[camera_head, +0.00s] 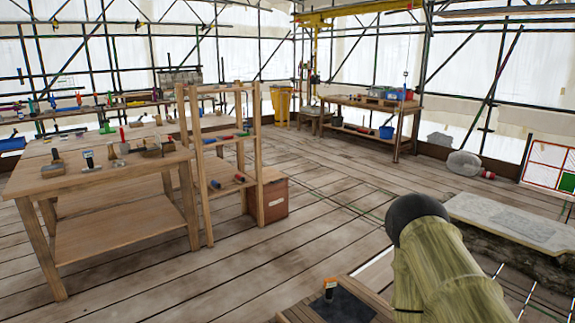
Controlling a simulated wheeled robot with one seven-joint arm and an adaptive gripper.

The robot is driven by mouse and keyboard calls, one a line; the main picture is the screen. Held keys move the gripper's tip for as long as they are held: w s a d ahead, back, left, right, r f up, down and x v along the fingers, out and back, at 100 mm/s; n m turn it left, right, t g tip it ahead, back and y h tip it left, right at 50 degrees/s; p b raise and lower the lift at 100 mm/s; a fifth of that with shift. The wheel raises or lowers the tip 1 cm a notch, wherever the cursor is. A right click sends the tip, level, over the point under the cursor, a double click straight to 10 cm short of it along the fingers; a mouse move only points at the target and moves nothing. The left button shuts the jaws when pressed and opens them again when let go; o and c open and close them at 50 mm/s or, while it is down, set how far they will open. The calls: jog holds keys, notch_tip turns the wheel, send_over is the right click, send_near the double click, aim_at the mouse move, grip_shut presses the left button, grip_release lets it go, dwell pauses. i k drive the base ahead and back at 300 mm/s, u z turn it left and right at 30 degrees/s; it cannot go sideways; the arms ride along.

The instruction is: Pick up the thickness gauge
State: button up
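I cannot pick out the thickness gauge for certain. A small upright tool with an orange top and dark body (330,289) stands on a dark-topped wooden stand (349,307) at the bottom edge; I cannot tell whether it is the gauge. Several small tools stand on the left workbench (110,176), among them a dark-topped one with a pale base (89,161) and a red-handled one (123,141); they are too small to name. My arm, in a khaki sleeve with a black round joint, rises at lower right. My gripper is not in view.
A wooden rack (203,165) with a wooden box (272,200) stands beside the left workbench. A pale stone slab (510,222) lies at the right. Another bench (372,104) stands at the back. The plank floor (300,185) between them is mostly clear.

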aim_at(329, 283)
jog(key=u, duration=1.15)
jog(key=i, duration=4.5)
jog(key=z, duration=2.25)
jog(key=i, duration=1.9)
